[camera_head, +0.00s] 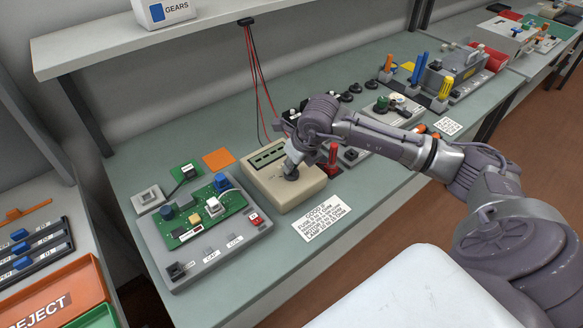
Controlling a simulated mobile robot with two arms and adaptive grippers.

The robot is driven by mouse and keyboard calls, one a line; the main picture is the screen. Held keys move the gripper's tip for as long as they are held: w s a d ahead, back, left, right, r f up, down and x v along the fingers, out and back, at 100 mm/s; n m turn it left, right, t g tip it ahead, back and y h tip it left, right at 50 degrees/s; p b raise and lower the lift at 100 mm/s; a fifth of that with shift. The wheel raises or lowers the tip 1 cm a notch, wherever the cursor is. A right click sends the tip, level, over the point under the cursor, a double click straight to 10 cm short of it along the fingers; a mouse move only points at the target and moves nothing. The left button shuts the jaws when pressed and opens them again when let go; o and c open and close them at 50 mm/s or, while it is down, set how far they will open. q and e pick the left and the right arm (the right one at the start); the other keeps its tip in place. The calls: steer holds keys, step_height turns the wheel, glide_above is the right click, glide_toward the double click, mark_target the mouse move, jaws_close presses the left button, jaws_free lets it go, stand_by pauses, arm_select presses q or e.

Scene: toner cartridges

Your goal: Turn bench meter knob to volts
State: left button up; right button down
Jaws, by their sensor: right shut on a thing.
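The bench meter (283,194) is a beige box with a dark display on its sloped face. It stands on the grey-green bench, near the middle of the view. My right gripper (291,171) reaches in from the right and is shut on the meter's knob, at the right part of the face. The gripper covers most of the knob, so its pointer and markings cannot be read. My left gripper is not in view.
A grey fixture with a green circuit board (205,212) stands left of the meter. A printed card (322,217) lies in front. A red-handled thing (332,158) stands close right of the gripper. Red leads (262,75) hang behind. A shelf (150,50) overhangs the back.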

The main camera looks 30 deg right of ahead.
steer(key=shift+r+m, duration=0.1)
steer(key=shift+m, duration=0.4)
steer(key=c, duration=1.2)
jaws_free()
steer(key=shift+c, duration=0.2)
steer(key=v, duration=1.2)
steer(key=shift+s+a, duration=0.1)
steer(key=shift+s, duration=0.05)
